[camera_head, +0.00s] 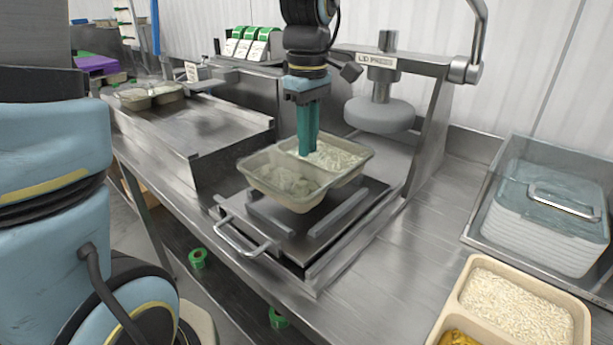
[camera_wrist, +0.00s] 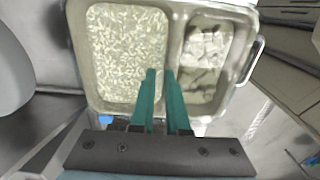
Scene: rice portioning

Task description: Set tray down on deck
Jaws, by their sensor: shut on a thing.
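A beige two-compartment tray (camera_head: 283,200) holds white rice in one compartment and pale chunks in the other. It also shows in the wrist view (camera_wrist: 177,60). My gripper (camera_head: 307,152) points down into the tray from above. In the wrist view its teal fingers (camera_wrist: 160,78) are shut on the tray at the wall between the compartments. The deck (camera_head: 345,222) is a dark metal plate with raised rails under the lid press. The tray is over the deck, roughly level; I cannot tell whether its underside touches the rails.
The lid press (camera_head: 380,110) has a round grey pad right of the tray. A pull handle (camera_head: 240,240) sticks out at the deck's front. A clear bin (camera_head: 480,222) of lids and another filled tray (camera_head: 448,312) stand at right. Further trays (camera_head: 133,103) sit far left.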

